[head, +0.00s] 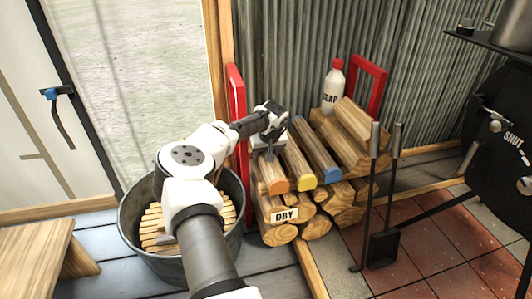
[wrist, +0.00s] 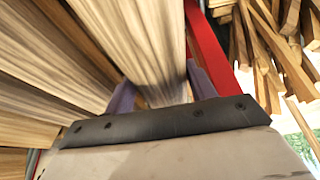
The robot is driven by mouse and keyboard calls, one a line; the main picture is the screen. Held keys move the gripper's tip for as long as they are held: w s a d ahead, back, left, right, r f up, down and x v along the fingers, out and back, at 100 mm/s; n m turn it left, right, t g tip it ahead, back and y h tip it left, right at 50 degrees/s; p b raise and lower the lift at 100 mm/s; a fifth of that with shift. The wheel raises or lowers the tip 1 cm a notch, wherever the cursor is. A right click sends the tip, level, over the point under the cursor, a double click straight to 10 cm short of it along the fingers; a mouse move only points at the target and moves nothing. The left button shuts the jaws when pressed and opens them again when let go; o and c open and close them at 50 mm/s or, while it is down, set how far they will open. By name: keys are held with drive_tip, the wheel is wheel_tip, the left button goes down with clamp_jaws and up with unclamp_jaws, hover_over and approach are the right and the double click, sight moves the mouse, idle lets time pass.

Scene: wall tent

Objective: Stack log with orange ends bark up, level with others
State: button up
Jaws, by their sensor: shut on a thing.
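The log with the orange end (head: 278,187) is at the left end of the top row of the woodpile, beside the red upright. Its orange end faces the front, roughly level with its neighbours' ends. My gripper (head: 269,155) reaches down over its back part and is shut on it. In the wrist view the log (wrist: 150,40) runs between the two fingers (wrist: 160,95), showing a pale, grainy face. I cannot tell whether it bears fully on the logs below. A yellow-ended log (head: 305,182) and a blue-ended log (head: 331,174) lie to its right.
Round logs with a DRY label (head: 284,215) lie underneath. A red frame (head: 237,130) stands close on the left. A soap bottle (head: 333,88) stands on the pile behind. A metal tub of kindling (head: 128,212) is left, fire tools (head: 384,245) right.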

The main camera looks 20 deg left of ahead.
drive_tip(key=shift+f, duration=0.1)
drive_tip(key=o, duration=1.6)
drive_tip(key=p+v, duration=0.3)
drive_tip(key=v, duration=0.9)
drive_tip(key=shift+r, duration=0.25)
